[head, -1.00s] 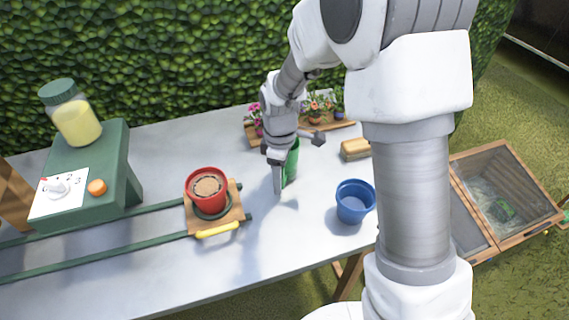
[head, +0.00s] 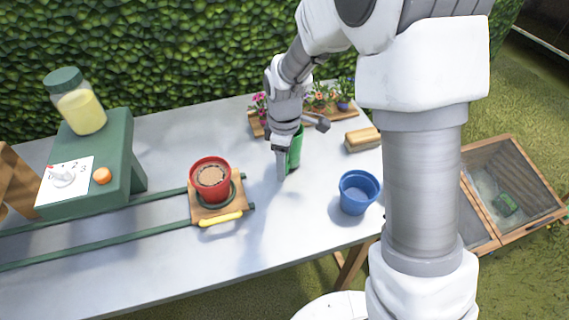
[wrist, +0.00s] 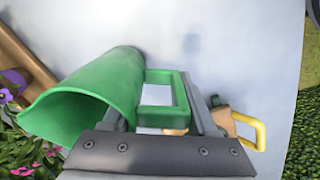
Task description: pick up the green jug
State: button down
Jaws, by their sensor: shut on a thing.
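The green jug (head: 296,150) is upright at the middle of the table, partly hidden behind my gripper (head: 281,166) in the head view. In the wrist view the jug (wrist: 105,88) fills the left side, its open mouth toward the lower left. Its square handle (wrist: 181,98) lies between the fingers of my gripper (wrist: 163,122), which is shut on it. I cannot tell whether the jug's base touches the table.
A blue pot (head: 358,192) stands to the right. A red pot (head: 211,178) of soil sits on a wooden carriage on green rails at left. A wooden flower tray (head: 350,115) and a yellow-brown block (head: 363,139) lie behind. The table front is clear.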

jog(key=shift+r, duration=0.55)
jog(key=shift+r+p, duration=0.35)
jog(key=shift+r, duration=0.6)
jog(key=s+d+r+p, duration=0.1)
jog(key=s+d+r, duration=0.5)
jog(key=s+d, duration=0.2)
jog(key=shift+r+p, duration=0.3)
jog(key=shift+r, duration=0.05)
jog(key=shift+s+d, duration=0.1)
jog(key=shift+d, duration=0.05)
dwell(1.9)
